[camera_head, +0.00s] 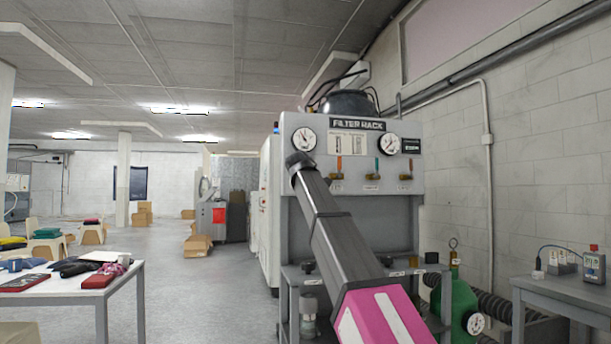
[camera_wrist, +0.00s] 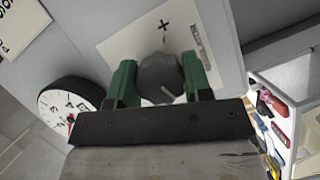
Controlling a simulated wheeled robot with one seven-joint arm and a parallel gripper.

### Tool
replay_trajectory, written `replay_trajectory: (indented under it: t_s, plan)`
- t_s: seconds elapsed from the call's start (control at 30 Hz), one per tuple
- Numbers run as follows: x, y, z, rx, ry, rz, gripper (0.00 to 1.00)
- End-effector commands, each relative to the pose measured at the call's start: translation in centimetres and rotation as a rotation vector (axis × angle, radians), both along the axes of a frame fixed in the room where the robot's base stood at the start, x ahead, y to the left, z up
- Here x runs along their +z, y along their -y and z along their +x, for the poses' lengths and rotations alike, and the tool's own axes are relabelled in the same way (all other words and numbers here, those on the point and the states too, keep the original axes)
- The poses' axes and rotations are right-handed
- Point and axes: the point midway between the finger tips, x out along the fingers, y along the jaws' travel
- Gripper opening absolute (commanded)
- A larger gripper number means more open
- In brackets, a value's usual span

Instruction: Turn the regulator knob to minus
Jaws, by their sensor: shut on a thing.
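The regulator knob (camera_wrist: 159,77) is a dark grey faceted knob in the wrist view, on a white label plate (camera_wrist: 122,49) with a plus mark above it. A small light mark shows near the knob's lower edge. No minus mark can be seen. My gripper (camera_wrist: 161,82) has its green fingers on the knob's left and right sides, shut on it. In the head view, my arm reaches up to the left part of the filter rack panel (camera_head: 353,172), and its dark end hides the knob below the left gauge (camera_head: 304,139).
The left gauge (camera_wrist: 68,113) is close beside the left finger in the wrist view. A right gauge (camera_head: 389,144) and three small valves with coloured levers (camera_head: 372,176) are on the panel. A green cylinder (camera_head: 455,305) stands at lower right; a cluttered table (camera_head: 60,292) is at left.

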Motion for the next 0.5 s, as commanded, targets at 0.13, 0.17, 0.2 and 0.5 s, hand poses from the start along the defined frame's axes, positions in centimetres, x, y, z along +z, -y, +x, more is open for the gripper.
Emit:
replay_trajectory:
  t_s: [0.13, 0.17, 0.2, 0.5]
  plan:
    - [-0.18, 0.01, -0.07, 0.0, 0.035, -0.125, 0.22]
    - [-0.16, 0.0, -0.07, 0.0, 0.042, -0.148, 0.22]
    - [-0.16, 0.02, -0.08, 0.001, 0.049, -0.178, 0.22]
    - [-0.07, 0.02, -0.07, 0.001, 0.099, -0.35, 0.22]
